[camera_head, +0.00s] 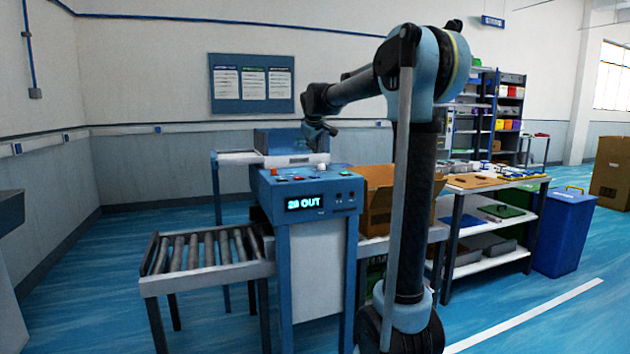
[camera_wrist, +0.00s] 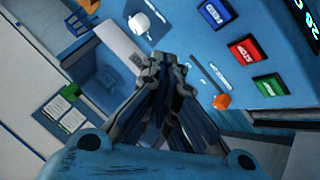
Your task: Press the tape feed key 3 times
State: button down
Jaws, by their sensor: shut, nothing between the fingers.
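The blue machine (camera_head: 290,225) stands in the middle of the head view, with a lit display (camera_head: 304,202) that reads about "28 OUT". In the wrist view its panel carries a blue key (camera_wrist: 217,12), a red key (camera_wrist: 244,50) and a green key (camera_wrist: 269,85) in a row. Their labels are too small to read, so I cannot tell which is the tape feed key. My gripper (camera_wrist: 161,66) is shut and empty, above the panel and to the left of the keys in the wrist view. It also shows above the machine in the head view (camera_head: 322,130).
An orange knob (camera_wrist: 222,101) and a white knob (camera_wrist: 140,22) stand up from the panel near my gripper. A roller conveyor (camera_head: 205,252) adjoins the machine's left side. An open cardboard box (camera_head: 378,205) stands at its right. Open floor lies in front.

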jog(key=shift+f, duration=4)
jog(key=shift+f, duration=0.2)
jog(key=shift+s+f, duration=0.1)
jog(key=shift+f, duration=0.05)
jog(key=shift+f, duration=0.4)
jog(key=shift+r, duration=0.8)
jog(key=shift+r, duration=2.55)
